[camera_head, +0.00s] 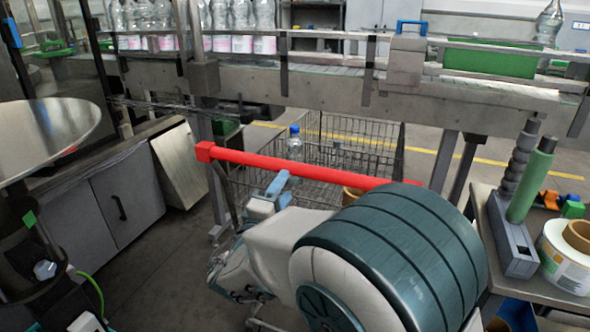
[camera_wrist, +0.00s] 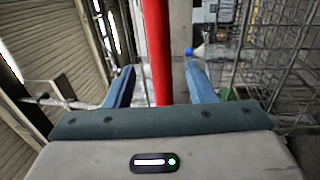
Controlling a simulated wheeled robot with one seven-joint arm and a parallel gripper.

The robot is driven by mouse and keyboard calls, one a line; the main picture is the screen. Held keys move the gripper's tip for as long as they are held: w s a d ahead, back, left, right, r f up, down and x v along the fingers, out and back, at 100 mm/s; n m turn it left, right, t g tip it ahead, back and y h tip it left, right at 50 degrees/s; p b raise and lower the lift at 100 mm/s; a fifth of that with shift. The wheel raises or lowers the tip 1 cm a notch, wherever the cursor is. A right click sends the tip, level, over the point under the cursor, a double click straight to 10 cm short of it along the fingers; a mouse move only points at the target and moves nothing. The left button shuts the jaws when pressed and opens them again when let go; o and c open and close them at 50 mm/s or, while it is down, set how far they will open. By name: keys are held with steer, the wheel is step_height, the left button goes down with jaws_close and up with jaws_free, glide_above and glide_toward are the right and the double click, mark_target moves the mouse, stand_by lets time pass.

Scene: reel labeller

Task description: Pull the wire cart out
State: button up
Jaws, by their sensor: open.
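The wire cart (camera_head: 365,143) stands partly under the conveyor, its mesh basket beyond a long red handle bar (camera_head: 250,158). The bar slants across the head view, and my arm hides its right part. My gripper (camera_head: 279,186) is at the bar's near side with blue fingers open. In the wrist view the red bar (camera_wrist: 158,45) runs between the two open fingers of my gripper (camera_wrist: 159,76), apart from both. I cannot tell how deep it sits between them. A clear bottle with a blue cap (camera_head: 294,143) is in the basket.
The conveyor (camera_head: 330,88) with several bottles crosses above the cart. A grey cabinet (camera_head: 125,195) and round metal table (camera_head: 50,130) stand left. A side table (camera_head: 480,205) with a label reel (camera_head: 562,262) stands right. Some floor (camera_head: 165,270) is clear at lower left.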

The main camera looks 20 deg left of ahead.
mark_target(293, 174)
steer(key=x, duration=0.7)
steer(key=shift+w+d, duration=0.1)
steer(key=shift+w, duration=0.2)
jaws_close()
